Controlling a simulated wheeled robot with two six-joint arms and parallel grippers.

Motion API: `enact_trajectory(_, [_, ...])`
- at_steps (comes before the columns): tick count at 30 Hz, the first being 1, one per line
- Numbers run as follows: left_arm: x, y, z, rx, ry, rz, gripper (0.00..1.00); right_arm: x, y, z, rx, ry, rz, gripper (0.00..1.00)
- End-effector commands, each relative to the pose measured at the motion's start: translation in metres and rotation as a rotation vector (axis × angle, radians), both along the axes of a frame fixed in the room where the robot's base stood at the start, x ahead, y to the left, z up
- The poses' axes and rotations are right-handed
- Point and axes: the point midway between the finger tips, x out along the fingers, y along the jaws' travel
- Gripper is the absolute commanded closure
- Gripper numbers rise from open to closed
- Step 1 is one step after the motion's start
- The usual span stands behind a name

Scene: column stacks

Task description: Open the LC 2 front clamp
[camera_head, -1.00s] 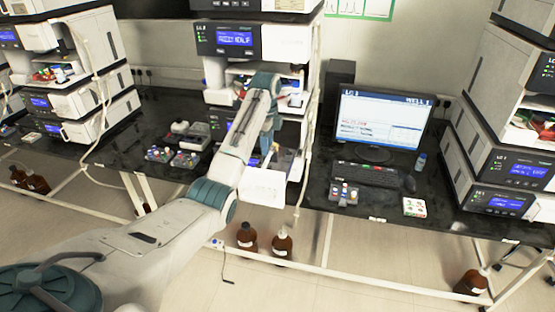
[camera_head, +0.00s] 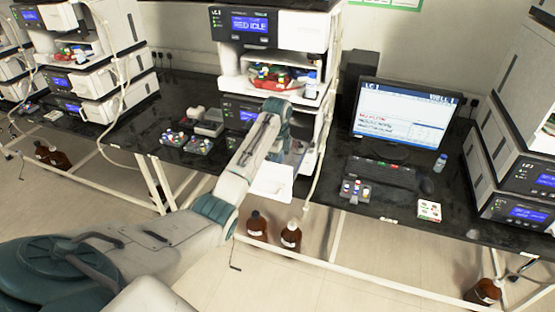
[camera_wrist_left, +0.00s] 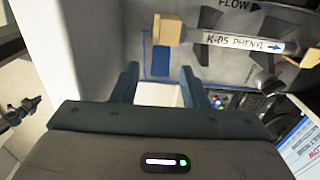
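A labelled column, "K-05 PHENYL" (camera_wrist_left: 243,42), lies across the upper right of the left wrist view, with a tan end block (camera_wrist_left: 167,29) at its left end. Dark grey clamp pieces (camera_wrist_left: 203,52) sit around the column; whether they are open or shut is unclear. My left gripper (camera_wrist_left: 160,68) is open, its two blue-grey fingers apart below the tan end, not touching the column. A pale surface shows between the fingers. In the head view my left wrist hides the fingers and the column at the middle instrument stack (camera_head: 268,28). My right gripper is not in view.
A white tray (camera_head: 271,181) sticks out below my left wrist. A monitor (camera_head: 405,117), keyboard (camera_head: 380,173) and vial rack (camera_head: 355,190) stand to the right. Brown bottles (camera_head: 290,236) are on the floor.

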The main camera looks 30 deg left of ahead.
Motion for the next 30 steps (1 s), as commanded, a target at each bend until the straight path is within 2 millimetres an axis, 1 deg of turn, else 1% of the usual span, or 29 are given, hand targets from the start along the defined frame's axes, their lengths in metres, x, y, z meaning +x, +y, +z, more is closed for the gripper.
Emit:
enact_trajectory(4, [0.0,0.0,0.0,0.0,0.0,0.0,0.6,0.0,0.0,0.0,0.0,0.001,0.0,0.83])
enact_trajectory(10, [0.0,0.0,0.0,0.0,0.0,0.0,0.99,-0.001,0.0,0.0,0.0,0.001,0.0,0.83])
enact_trajectory(20, [0.0,0.002,0.001,-0.028,-0.007,0.001,1.0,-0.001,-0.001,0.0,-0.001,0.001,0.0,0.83])
enact_trajectory(26, [-0.002,0.009,0.004,-0.121,-0.029,0.004,1.0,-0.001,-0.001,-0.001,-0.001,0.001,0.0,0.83])
enact_trajectory(30, [-0.004,0.016,0.006,-0.227,-0.054,0.004,1.0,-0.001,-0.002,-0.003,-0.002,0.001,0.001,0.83])
